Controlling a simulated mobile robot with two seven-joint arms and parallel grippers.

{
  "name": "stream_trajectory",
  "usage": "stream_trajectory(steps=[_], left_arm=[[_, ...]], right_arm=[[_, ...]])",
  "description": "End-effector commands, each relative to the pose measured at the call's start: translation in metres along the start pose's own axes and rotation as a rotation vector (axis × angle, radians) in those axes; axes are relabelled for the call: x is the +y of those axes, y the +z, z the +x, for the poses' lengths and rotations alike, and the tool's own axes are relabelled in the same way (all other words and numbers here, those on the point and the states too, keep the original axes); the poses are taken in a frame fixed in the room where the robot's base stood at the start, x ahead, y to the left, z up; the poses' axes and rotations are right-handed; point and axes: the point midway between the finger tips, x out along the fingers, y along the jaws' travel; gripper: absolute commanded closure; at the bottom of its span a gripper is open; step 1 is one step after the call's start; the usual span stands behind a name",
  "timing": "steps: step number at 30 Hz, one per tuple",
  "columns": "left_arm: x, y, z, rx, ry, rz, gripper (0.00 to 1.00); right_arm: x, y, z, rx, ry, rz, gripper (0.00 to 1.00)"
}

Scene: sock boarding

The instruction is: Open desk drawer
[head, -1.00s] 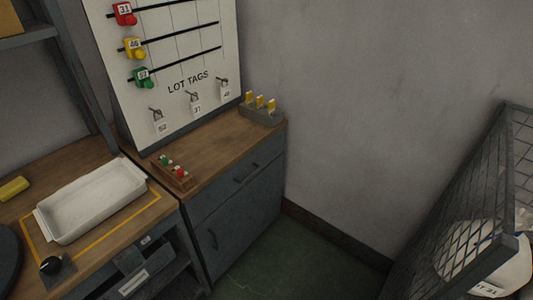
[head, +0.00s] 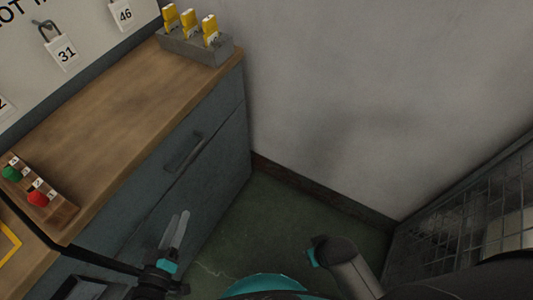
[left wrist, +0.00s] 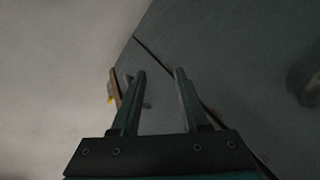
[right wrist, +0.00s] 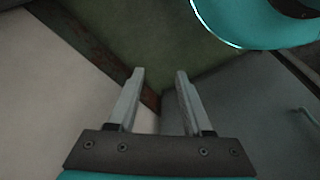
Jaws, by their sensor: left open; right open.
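The desk drawer (head: 205,140) is the dark grey-blue front under the wooden top, with a bar handle (head: 183,152). It looks closed, flush with the cabinet. My left gripper (head: 178,229) is below and in front of the handle, apart from it in the head view. In the left wrist view the left gripper (left wrist: 160,75) is open, its fingers toward the cabinet face (left wrist: 230,50). A small bar-like piece shows beside its left finger; I cannot tell if it is the handle. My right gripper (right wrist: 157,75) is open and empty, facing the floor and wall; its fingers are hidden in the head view.
A grey holder with yellow tags (head: 195,45) and a wooden block with red and green knobs (head: 38,195) stand on the cabinet top (head: 120,110). A wall (head: 360,80) is close on the right, with a mesh cage (head: 470,190) beyond. Green floor (head: 260,215) is clear between.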

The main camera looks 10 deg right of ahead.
Motion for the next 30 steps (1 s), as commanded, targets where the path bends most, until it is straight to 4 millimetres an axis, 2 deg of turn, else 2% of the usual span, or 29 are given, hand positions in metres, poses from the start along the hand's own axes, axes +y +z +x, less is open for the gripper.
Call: stream_trajectory(steps=[1,9,14,17,20,30], left_arm=[[0.0,0.002,0.004,0.045,0.058,-0.048,0.55],[0.031,-0.025,0.003,0.202,0.285,-0.258,0.55],[0.039,-0.033,0.003,0.229,0.331,-0.302,0.55],[0.043,-0.037,0.011,0.234,0.338,-0.306,0.55],[0.047,-0.042,0.025,0.235,0.338,-0.305,0.55],[0.067,-0.061,0.093,0.234,0.336,-0.304,0.55]], right_arm=[[0.0,-0.004,0.011,0.012,0.001,0.001,0.5],[0.002,-0.023,0.002,0.041,0.004,0.005,0.5],[0.002,-0.027,-0.003,0.048,0.005,0.006,0.5],[0.002,-0.029,-0.006,0.052,0.006,0.006,0.5],[0.002,-0.032,-0.009,0.059,0.006,0.007,0.5],[0.003,-0.046,-0.033,0.101,0.008,0.009,0.5]])
